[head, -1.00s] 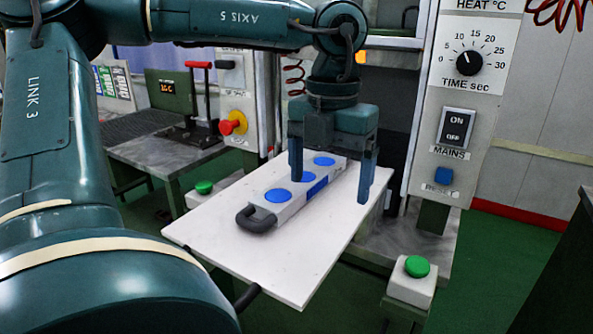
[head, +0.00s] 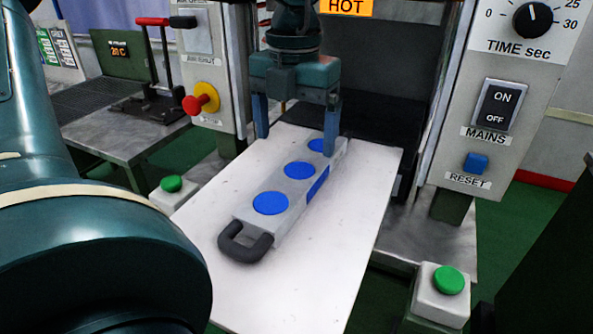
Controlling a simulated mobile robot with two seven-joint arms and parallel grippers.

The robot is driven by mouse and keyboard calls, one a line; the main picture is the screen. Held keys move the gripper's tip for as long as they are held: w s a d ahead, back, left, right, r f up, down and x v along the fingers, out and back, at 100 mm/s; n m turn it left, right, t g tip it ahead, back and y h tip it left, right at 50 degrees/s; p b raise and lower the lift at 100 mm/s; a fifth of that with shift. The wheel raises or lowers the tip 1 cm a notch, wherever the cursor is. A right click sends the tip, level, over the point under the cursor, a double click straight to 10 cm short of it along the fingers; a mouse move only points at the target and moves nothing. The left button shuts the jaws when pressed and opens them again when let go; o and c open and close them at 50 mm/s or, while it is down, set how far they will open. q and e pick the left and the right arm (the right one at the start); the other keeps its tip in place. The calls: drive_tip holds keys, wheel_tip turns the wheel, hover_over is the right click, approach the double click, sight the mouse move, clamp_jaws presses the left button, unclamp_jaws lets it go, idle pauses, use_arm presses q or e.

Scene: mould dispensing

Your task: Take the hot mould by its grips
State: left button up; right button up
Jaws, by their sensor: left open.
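The mould (head: 284,220) is a long grey metal bar with blue discs on top and blue on its side. It lies flat on a white board (head: 340,255) in front of the press. A black loop grip (head: 246,247) sticks out of its near end. Its far end is partly hidden by my left gripper, and no far grip shows. My left gripper (head: 297,135) is open and points down, with one finger on each side of the mould's far part. I cannot tell whether the fingers touch it. My right gripper is not in view.
The press panel with its mains switch (head: 499,106) and blue reset button (head: 476,162) stands right. Green buttons on white boxes flank the board, at left (head: 172,184) and right (head: 448,280). A red knob (head: 200,100) is on the left post. A HOT sign (head: 346,7) hangs above.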

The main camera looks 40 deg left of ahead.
sight(300, 169)
use_arm(q)
drive_tip(key=f, duration=0.6)
drive_tip(key=shift+w+d, duration=0.2)
drive_tip(key=shift+d, duration=0.15)
drive_tip(key=shift+c, duration=0.3)
drive_tip(key=shift+w+r, duration=0.1)
drive_tip(key=c, duration=1.6)
drive_tip(key=shift+r+p, duration=0.15)
drive_tip(key=shift+p, duration=0.2)
